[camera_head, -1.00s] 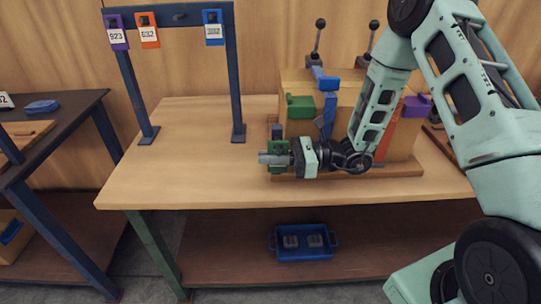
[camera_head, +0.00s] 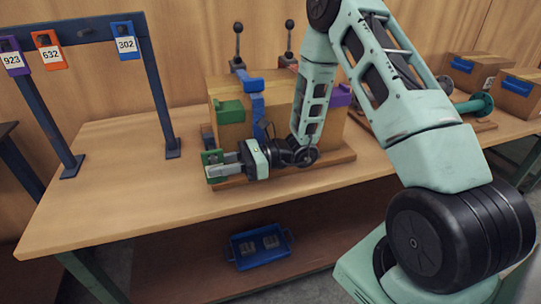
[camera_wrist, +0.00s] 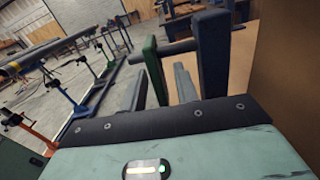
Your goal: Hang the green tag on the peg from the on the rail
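The green tag (camera_head: 211,157) is at the left end of the box fixture in the head view, partly hidden by my gripper (camera_head: 213,171). In the wrist view the green tag (camera_wrist: 153,66) stands edge-on between my two fingers (camera_wrist: 158,88), with a visible gap beside each finger. The gripper looks open around it. A dark blue post (camera_wrist: 212,50) with a short peg pointing at the tag stands close on the right. The dark blue rail (camera_head: 62,36) at the back left carries purple tag 923 (camera_head: 13,56), orange tag 632 (camera_head: 48,51) and blue tag 302 (camera_head: 126,41). A bare peg (camera_head: 84,32) shows between 632 and 302.
A cardboard box (camera_head: 285,95) with coloured clamps stands right behind my gripper. The wooden table (camera_head: 120,195) is clear between the gripper and the rail posts. A blue tray (camera_head: 260,246) sits on the lower shelf. A flanged pipe (camera_head: 474,106) lies at the right.

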